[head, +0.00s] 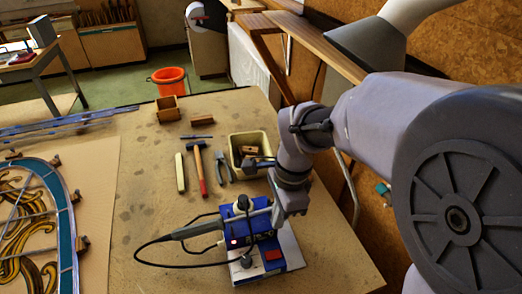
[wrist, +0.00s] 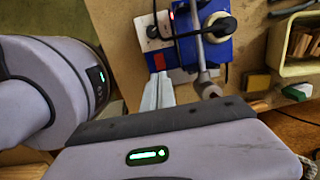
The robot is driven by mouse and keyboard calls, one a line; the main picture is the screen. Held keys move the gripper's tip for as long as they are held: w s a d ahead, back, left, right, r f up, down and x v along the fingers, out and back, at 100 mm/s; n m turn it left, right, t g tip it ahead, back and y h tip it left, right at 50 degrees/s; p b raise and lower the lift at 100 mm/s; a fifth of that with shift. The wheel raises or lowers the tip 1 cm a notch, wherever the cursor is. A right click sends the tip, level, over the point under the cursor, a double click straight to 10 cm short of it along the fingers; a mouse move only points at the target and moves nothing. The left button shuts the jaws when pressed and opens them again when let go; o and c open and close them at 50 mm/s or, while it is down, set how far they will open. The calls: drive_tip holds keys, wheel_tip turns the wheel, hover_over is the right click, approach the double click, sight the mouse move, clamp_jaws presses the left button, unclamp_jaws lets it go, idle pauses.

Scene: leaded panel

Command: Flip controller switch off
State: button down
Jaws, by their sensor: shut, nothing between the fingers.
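The controller (head: 264,221) is a blue box with a white front panel, a black knob (head: 247,261) and a small lit red light (head: 233,241). It also shows in the wrist view (wrist: 218,50). A red patch, perhaps the switch, lies beside the knob (head: 273,254) and shows just past my fingertips in the wrist view (wrist: 160,62). My gripper (wrist: 159,78) is shut and empty, its pale fingers pointing at the red patch; contact cannot be told. In the head view my wrist is at the controller's right side and the fingertips are hard to make out.
A grey-handled iron with a black cable (head: 190,231) lies across the controller. The leaded panel (head: 65,215) lies at left. The bench right edge is close.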

sight(269, 256)
drive_tip(key=f+b, duration=0.2)
drive_tip(key=f, duration=0.2)
drive_tip(key=a+f+b, duration=0.1)
drive_tip(key=f, duration=0.4)
drive_tip(key=f+b, duration=0.2)
drive_tip(key=f, duration=0.2)
drive_tip(key=shift+s+a+f+b, duration=0.15)
drive_tip(key=shift+s+f+b, duration=0.2)
drive_tip(key=shift+s+f, duration=0.05)
drive_tip(key=shift+a+f, duration=0.1)
drive_tip(key=shift+f, duration=0.15)
drive_tip(key=shift+s+f, duration=0.1)
drive_tip(key=shift+s, duration=0.1)
